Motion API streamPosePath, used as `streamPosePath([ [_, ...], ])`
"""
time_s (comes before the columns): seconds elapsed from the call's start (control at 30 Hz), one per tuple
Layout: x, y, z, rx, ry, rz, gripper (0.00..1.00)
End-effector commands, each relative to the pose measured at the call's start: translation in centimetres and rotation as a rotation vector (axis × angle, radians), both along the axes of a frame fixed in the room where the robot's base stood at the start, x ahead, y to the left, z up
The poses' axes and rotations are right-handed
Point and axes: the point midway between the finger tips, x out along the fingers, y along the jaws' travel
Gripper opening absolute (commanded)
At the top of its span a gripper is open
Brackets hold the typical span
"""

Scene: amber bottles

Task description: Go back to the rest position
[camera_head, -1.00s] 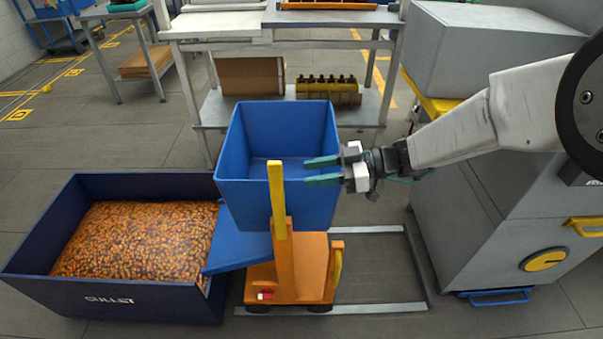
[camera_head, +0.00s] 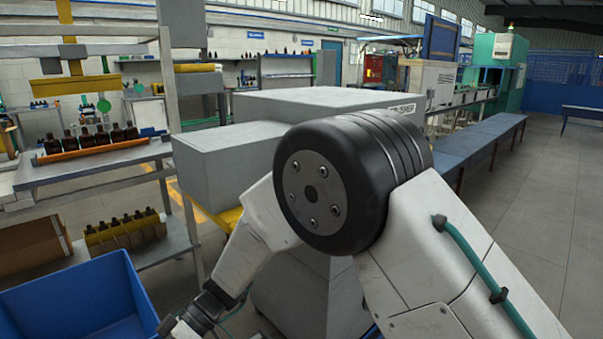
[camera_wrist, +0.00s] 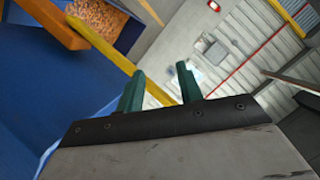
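My gripper (camera_wrist: 160,82) shows two green fingers in the wrist view. They stand apart with nothing between them. In the head view only my wrist end shows at the bottom edge, beside the blue bin (camera_head: 82,297), and the fingers are out of frame. The blue bin also fills the left of the wrist view (camera_wrist: 35,95). A yellow bar (camera_wrist: 105,48) on an orange part crosses behind my fingers in that view.
A grey crusher machine (camera_head: 310,102) stands behind my bent arm. A shelf table (camera_head: 95,165) with amber bottles (camera_head: 92,140) is at the left. Blue-topped benches (camera_head: 475,145) run along the right, with open floor (camera_head: 540,200) beside them. Orange cullet (camera_wrist: 98,18) shows in the wrist view.

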Motion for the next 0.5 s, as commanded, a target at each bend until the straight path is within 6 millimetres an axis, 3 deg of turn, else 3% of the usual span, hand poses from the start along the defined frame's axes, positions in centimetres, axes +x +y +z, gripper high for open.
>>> streamPosePath([
  [0.2,0.7,-10.3,4.1,-0.521,0.055,-0.119,0.36],
  [0.5,2.3,-26.5,10.4,-1.041,0.012,-0.5,0.36],
])
